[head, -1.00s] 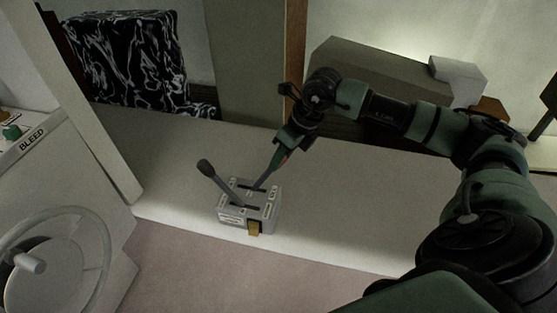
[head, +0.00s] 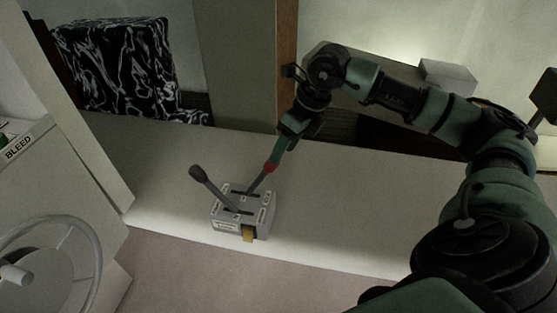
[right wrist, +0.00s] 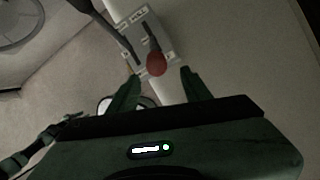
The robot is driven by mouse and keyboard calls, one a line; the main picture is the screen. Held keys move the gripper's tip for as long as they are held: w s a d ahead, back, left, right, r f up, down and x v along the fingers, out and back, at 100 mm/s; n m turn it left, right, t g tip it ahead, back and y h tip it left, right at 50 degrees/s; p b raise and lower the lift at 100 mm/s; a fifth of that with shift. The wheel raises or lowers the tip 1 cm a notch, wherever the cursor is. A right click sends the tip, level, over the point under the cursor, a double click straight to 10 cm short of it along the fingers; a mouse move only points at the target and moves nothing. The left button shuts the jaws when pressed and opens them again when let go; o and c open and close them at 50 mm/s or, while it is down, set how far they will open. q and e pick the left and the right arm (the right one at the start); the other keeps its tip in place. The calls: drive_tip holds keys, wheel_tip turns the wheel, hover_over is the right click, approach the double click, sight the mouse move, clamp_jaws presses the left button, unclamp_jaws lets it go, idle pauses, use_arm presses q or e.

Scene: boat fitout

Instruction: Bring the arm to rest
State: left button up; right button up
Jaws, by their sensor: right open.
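My right arm reaches in from the right in the head view. Its gripper (head: 278,150) is just above the red-knobbed lever (head: 262,180) of a grey two-lever control box (head: 228,226). In the right wrist view my right gripper (right wrist: 154,84) has its fingers spread apart. The red knob (right wrist: 156,64) lies just beyond the fingertips, roughly midway between them, not gripped. The other lever, with a dark knob (head: 196,173), leans to the left. My left gripper is not in view.
The control box sits at the edge of a pale bench (head: 345,215). To the left stand a white panel marked BLEED and a handwheel (head: 92,250). A black-and-white patterned block (head: 115,65) and a wooden post (head: 287,60) stand behind. The bench right of the box is clear.

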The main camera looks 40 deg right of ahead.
drive_tip(key=shift+v, duration=0.95)
